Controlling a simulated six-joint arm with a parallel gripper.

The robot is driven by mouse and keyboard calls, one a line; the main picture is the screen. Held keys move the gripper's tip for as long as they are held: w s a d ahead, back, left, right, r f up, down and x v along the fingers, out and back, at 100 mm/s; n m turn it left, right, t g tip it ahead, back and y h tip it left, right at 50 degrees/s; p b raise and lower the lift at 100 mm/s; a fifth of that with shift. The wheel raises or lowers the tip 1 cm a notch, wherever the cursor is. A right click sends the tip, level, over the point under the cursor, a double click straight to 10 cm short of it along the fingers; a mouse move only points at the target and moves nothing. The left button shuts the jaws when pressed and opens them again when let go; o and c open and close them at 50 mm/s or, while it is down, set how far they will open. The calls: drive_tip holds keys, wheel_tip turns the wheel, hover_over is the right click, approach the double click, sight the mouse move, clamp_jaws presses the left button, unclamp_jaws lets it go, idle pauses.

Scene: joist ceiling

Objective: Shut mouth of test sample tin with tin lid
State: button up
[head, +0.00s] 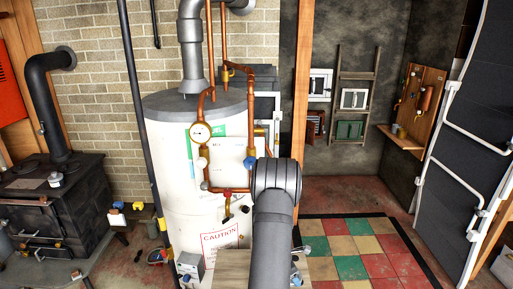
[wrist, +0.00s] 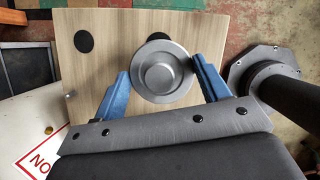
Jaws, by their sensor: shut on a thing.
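The tin lid (wrist: 161,70), a round grey metal disc with a stepped circular centre, sits between the two blue fingers of my gripper (wrist: 162,75) in the wrist view. The fingers are shut on its left and right sides. The disc is seen from straight above, over a pale wooden board (wrist: 115,65). I cannot make out the test sample tin as a separate thing; whatever is under the disc is hidden. In the head view my arm covers the gripper and the lid, and only part of the board (head: 233,268) shows.
The board has flat black round spots, one (wrist: 83,40) left of the lid. A white tank (head: 178,160) with copper pipes (head: 252,120) stands close behind my arm. A black stove (head: 55,195) is at left. The checkered floor (head: 355,250) at right is open.

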drive_tip(key=shift+r, duration=2.5)
drive_tip(key=shift+a, duration=0.1)
drive_tip(key=a+r, duration=0.6)
drive_tip(key=a, duration=0.6)
drive_tip(key=shift+r, duration=0.15)
drive_tip(key=shift+d+f, duration=0.1)
drive_tip(key=shift+f, duration=2.75)
drive_tip(key=shift+f, duration=0.9)
